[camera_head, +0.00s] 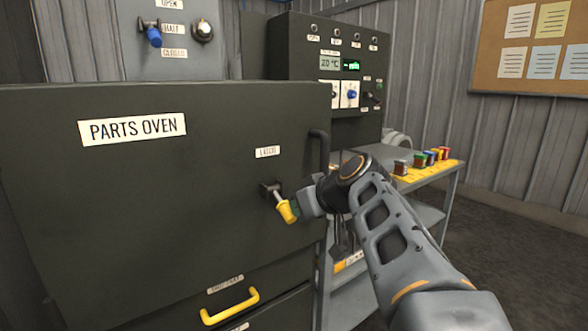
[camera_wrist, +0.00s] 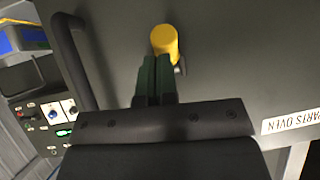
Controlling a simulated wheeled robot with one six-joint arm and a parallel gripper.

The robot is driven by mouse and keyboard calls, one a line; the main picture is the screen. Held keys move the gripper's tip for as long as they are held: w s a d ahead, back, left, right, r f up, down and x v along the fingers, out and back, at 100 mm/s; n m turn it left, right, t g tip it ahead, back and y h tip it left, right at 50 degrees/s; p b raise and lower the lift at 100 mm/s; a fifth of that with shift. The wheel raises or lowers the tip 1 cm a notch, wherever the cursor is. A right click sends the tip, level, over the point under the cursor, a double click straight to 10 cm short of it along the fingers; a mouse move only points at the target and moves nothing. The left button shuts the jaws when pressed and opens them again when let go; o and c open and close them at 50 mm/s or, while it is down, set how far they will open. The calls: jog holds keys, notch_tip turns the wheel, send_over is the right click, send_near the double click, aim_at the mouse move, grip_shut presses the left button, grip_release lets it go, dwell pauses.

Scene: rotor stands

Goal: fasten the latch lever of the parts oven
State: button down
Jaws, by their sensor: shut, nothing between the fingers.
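The parts oven (camera_head: 100,220) fills the left of the head view, its dark door flat and facing me. The latch lever (camera_head: 285,209) has a yellow grip and a dark pivot below the LATCH label. It points down and slightly right. My gripper (camera_head: 298,207) is at the lever's right side, close to the yellow grip. In the wrist view the yellow grip (camera_wrist: 164,40) sits just beyond the fingertips of my gripper (camera_wrist: 157,62). The fingers are together with nothing between them. Whether they touch the grip I cannot tell. The lever's pivot is mostly hidden in the wrist view.
A dark door handle (camera_head: 319,150) stands out above and right of the latch. A yellow drawer handle (camera_head: 230,306) is below. A control cabinet (camera_head: 290,60) stands behind, and a cart (camera_head: 440,177) with several coloured parts is at right.

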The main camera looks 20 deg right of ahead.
dwell(0.4)
jog(key=p+v, duration=0.3)
jog(key=v, duration=1)
jog(key=shift+w+d+r, duration=0.2)
jog(key=shift+d+r, duration=0.25)
jog(key=shift+r, duration=0.05)
jog(key=shift+r, duration=0.1)
